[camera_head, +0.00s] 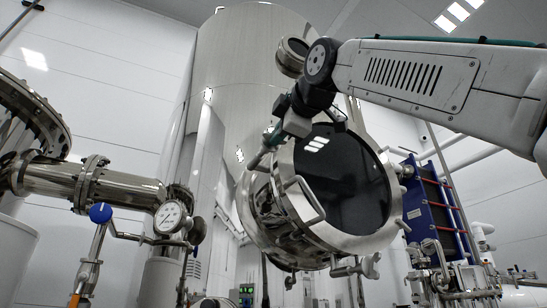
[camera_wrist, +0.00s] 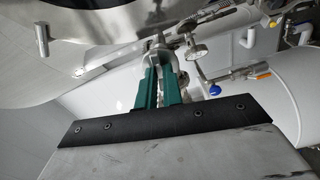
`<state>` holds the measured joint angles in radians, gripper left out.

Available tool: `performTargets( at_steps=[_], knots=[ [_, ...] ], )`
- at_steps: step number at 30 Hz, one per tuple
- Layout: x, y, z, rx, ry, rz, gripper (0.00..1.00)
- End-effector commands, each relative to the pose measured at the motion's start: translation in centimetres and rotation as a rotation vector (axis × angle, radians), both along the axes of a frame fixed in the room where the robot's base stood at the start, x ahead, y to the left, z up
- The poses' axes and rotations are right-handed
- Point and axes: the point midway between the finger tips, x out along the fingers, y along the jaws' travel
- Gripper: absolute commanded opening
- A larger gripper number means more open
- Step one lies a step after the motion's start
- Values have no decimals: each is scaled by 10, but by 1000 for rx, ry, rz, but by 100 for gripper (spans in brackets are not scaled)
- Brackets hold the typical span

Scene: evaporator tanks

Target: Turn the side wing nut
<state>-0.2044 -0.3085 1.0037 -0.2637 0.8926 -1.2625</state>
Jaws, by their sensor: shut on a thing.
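The round manway door (camera_head: 345,185) with dark glass and a steel rim is on the front of the tall tank (camera_head: 243,70). My gripper (camera_head: 258,160) is at the upper left side of the rim in the head view. In the wrist view its teal fingers (camera_wrist: 160,80) are closed on the side wing nut (camera_wrist: 158,45), a metal piece whose end shows past the fingertips. The rest of the nut is hidden between the fingers. In the head view, my gripper mostly hides the nut. Another wing nut (camera_head: 371,265) shows at the lower right of the door.
A bar handle (camera_head: 311,201) stands out from the door rim. To the left are a steel pipe (camera_head: 120,187), a pressure gauge (camera_head: 170,216) and a blue-knobbed valve (camera_head: 101,213). A blue plate unit (camera_head: 433,205) stands at the right. In the wrist view, a blue-handled valve (camera_wrist: 214,90) is close by.

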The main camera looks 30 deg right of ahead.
Motion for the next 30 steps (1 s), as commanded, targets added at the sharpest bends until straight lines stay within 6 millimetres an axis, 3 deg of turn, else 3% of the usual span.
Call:
performTargets(
  at_steps=[6,24,27,30],
  knots=[
    [0,0,-1,-164,2,0,0],
    [0,0,-1,-300,3,0,0],
    [0,0,-1,-300,2,0,30],
    [0,0,0,-300,2,0,34]
  ],
)
